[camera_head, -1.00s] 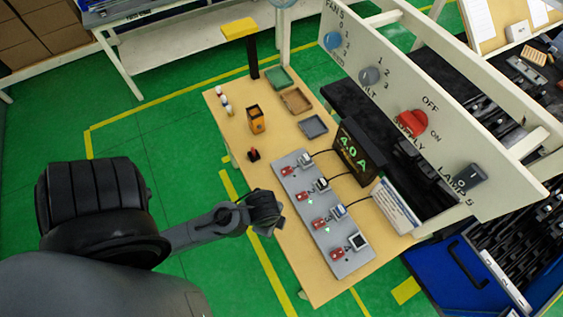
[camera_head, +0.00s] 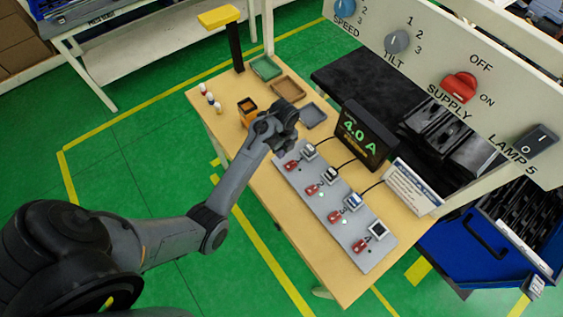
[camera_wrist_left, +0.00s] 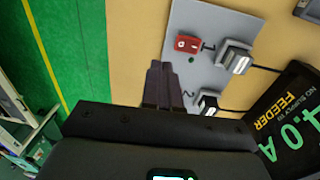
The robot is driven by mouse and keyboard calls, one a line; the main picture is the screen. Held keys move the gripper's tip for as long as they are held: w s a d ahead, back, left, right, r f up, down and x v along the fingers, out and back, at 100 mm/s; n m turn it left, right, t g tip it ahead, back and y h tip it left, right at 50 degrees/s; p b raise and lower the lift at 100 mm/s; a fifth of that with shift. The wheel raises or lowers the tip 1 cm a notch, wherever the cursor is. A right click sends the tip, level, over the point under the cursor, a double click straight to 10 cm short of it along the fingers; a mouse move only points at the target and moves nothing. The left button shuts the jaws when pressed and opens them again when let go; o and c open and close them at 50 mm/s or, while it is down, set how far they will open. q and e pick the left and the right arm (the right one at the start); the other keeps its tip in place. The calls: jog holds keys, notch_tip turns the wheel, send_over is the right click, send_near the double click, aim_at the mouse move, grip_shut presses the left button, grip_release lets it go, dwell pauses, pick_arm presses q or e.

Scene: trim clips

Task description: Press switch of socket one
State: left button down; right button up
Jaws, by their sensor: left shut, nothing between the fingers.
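A grey socket board (camera_head: 347,236) lies on the wooden table with several red switches, each beside a socket. A plug (camera_wrist_left: 235,58) sits in socket one. My left gripper (camera_head: 284,124) is over the far end of the board. In the wrist view its shut, empty fingers (camera_wrist_left: 165,66) end just below switch one in the picture; I cannot tell the height gap. The fingers and hand hide the area of switch two.
A black display (camera_head: 366,135) reading 4.0 A and a white sign (camera_head: 412,187) stand behind the board. Cables run from the plugs. An orange holder (camera_head: 247,109) and small trays (camera_head: 288,88) lie farther off. A panel with knobs (camera_head: 440,65) overhangs at right.

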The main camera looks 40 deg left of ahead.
aim_at(287, 165)
pick_arm(q)
jog(key=shift+t, duration=0.4)
jog(key=w+r, duration=0.3)
jog(key=shift+w+d, duration=0.15)
jog(key=shift+f, duration=0.1)
notch_tip(287, 165, down, 13)
jog(key=shift+r, duration=0.15)
jog(key=shift+f, duration=0.6)
